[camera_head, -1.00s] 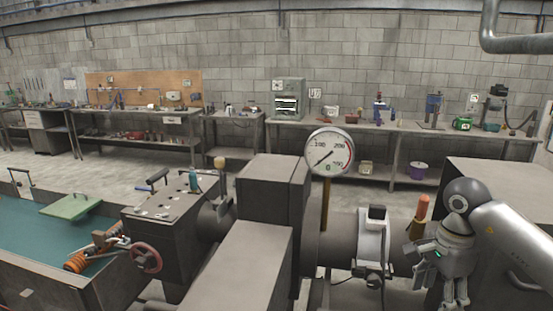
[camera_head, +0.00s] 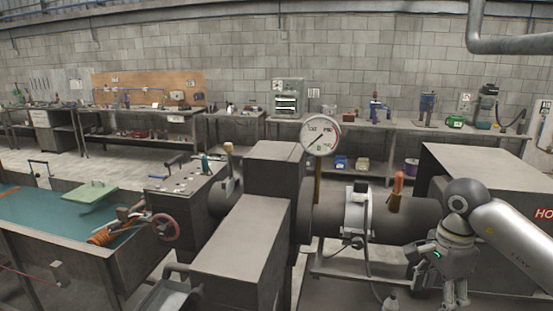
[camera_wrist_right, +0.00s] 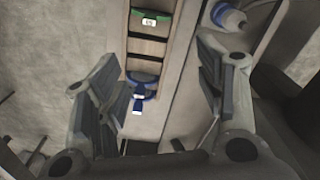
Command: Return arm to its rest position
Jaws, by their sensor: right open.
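My right arm (camera_head: 510,232) comes in from the right in the head view. Its wrist hangs down in front of the large grey machine, and the fingers run off toward the bottom edge. In the right wrist view my right gripper (camera_wrist_right: 165,105) is open, its two fingers well apart with nothing between them. My left gripper is not in view.
The machine (camera_head: 345,215) fills the foreground, with a round pressure gauge (camera_head: 320,135) on a post and an orange handle (camera_head: 397,188). A green-floored trough (camera_head: 60,220) is at left, with a red handwheel (camera_head: 165,228). Workbenches (camera_head: 340,122) line the block wall behind.

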